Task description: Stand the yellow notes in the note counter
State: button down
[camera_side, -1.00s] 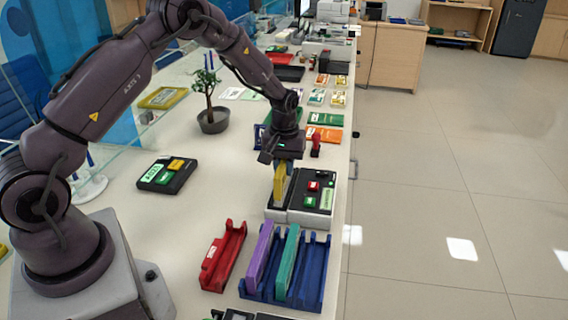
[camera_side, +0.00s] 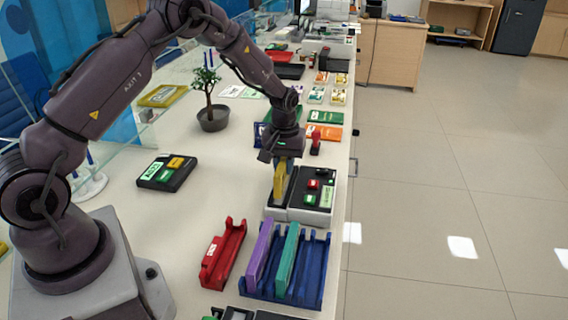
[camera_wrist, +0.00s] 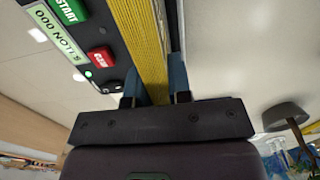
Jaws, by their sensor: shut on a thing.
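The yellow notes (camera_side: 279,182) are a thin upright bundle, held by my gripper (camera_side: 281,163) at their upper edge. They stand over the left part of the note counter (camera_side: 325,203), and their lower edge appears down at its slot; I cannot tell whether they rest on the slot's floor. In the wrist view my gripper (camera_wrist: 155,88) has its two blue-grey fingers on either side of the yellow notes (camera_wrist: 140,38). The counter's dark panel (camera_wrist: 85,48), with green START and red buttons, lies right beside the bundle.
A blue rack (camera_side: 315,272) holds a purple bundle (camera_side: 260,252) and a teal bundle (camera_side: 287,260) in front of the counter. A red holder (camera_side: 222,255) stands left of it. A dark keypad (camera_side: 167,173) and a potted tree (camera_side: 211,115) stand further left.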

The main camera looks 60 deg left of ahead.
jog(key=shift+f, duration=0.15)
jog(key=shift+f, duration=0.9)
jog(key=c, duration=1)
grip_release()
jog(key=shift+o, duration=0.2)
jog(key=shift+r, duration=3.55)
